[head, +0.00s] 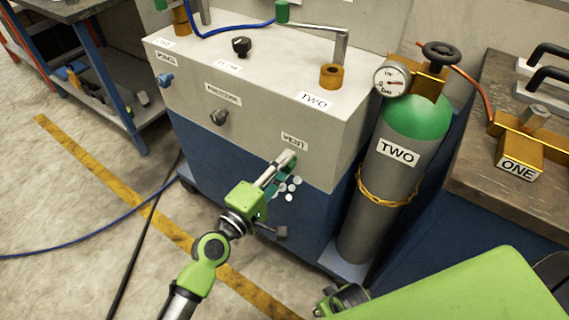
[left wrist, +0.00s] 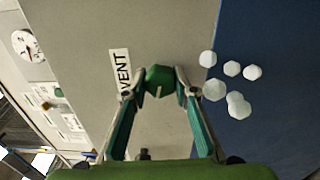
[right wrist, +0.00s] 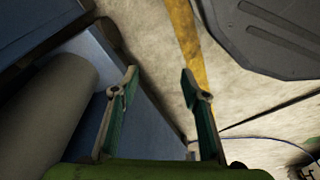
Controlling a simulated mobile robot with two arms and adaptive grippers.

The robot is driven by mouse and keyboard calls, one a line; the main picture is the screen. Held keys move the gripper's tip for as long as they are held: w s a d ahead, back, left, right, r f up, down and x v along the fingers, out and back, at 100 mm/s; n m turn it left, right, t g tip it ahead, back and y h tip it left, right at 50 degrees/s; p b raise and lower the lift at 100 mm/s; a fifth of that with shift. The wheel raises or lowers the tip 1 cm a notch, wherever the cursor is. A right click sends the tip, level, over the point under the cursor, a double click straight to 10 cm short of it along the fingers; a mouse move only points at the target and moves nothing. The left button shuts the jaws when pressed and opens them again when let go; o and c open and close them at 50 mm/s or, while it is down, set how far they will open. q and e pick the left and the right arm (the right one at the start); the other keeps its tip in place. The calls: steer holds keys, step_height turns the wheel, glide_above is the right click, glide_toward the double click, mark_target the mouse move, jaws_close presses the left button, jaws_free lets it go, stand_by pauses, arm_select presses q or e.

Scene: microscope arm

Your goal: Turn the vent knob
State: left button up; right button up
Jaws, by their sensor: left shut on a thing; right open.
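The vent knob (left wrist: 160,80) is green with a pale pointer line, on the grey front panel beside the VENT label (left wrist: 120,73). The label also shows in the head view (head: 294,142). My left gripper (left wrist: 157,84) is shut on the knob, one finger on each side of it. In the head view my left gripper (head: 286,160) reaches the panel just below the label and hides the knob. My right gripper (right wrist: 160,83) is open and empty, above the floor beside a grey cylinder (right wrist: 50,110).
A grey gas cylinder labelled TWO (head: 391,185) with a gauge stands right of the cabinet (head: 190,150). Other knobs (head: 219,117) sit further left. A bench (head: 470,130) stands at right.

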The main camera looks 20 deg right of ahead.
arm_select(q)
steer(key=shift+f+n, duration=0.1)
steer(key=shift+n, duration=0.7)
arm_select(e)
steer(key=shift+s+f, duration=0.3)
steer(key=shift+f, duration=0.3)
steer(key=shift+w, duration=0.1)
arm_select(q)
steer(key=o, duration=1.1)
steer(key=shift+a, duration=0.1)
arm_select(e)
steer(key=shift+w+a, duration=0.1)
arm_select(q)
steer(key=v, duration=1.2)
steer(key=shift+s, duration=0.1)
